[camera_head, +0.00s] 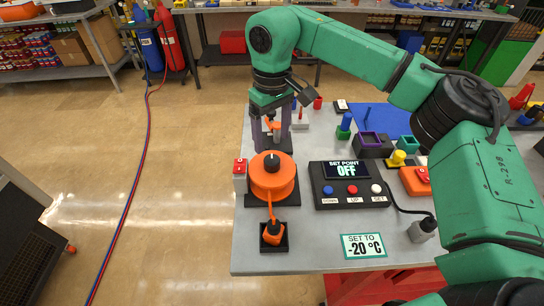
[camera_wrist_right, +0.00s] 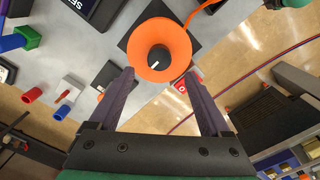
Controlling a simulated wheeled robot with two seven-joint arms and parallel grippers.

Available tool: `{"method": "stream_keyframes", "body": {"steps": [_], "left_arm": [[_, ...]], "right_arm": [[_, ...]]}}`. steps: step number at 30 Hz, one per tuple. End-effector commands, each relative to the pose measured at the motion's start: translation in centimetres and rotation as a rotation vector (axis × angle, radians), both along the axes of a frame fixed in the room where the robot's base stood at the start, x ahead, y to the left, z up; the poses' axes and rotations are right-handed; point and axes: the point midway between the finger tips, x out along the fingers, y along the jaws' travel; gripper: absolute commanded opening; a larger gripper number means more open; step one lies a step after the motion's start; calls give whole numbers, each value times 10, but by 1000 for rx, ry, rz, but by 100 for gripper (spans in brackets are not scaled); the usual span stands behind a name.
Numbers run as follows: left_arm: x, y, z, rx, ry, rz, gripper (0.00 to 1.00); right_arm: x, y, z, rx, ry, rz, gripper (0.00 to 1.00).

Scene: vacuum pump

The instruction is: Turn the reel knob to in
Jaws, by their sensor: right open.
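The orange reel (camera_head: 272,185) stands on a black base near the left edge of the table, with a black knob (camera_head: 271,160) on its top. In the right wrist view the reel (camera_wrist_right: 180,45) is an orange disc, and its knob (camera_wrist_right: 158,56) has a white pointer mark. My right gripper (camera_head: 272,139) points down just behind the reel. It is open and empty. In the right wrist view its two purple fingers (camera_wrist_right: 159,74) are apart, with the reel beyond their tips. I see no contact with the knob. My left gripper is not in view.
A set-point panel (camera_head: 350,186) reading OFF stands right of the reel. A red-topped block (camera_head: 240,168) is close on its left. An orange plug (camera_head: 271,235) on a black base lies in front. A "-20 °C" card (camera_head: 363,246) lies near the front edge.

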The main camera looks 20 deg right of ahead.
Motion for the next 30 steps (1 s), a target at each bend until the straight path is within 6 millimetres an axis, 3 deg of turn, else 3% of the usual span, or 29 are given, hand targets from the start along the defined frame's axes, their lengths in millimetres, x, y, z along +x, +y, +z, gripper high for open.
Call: {"method": "stream_keyframes", "body": {"steps": [6, 9, 19, 25, 26, 30], "left_arm": [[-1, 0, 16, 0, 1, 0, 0], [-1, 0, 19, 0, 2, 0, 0], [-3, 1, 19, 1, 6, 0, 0], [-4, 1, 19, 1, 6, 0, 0], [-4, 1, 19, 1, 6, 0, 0], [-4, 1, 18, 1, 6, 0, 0]], "right_arm": [[-1, 0, -52, -1, 4, -1, 81], [0, 0, -68, 0, 2, -1, 81], [0, 0, -78, 0, -1, -1, 81], [0, 0, -77, 0, -1, -1, 5], [0, 0, -77, 0, -1, -1, 0], [0, 0, -77, 0, -1, -4, 0]]}}
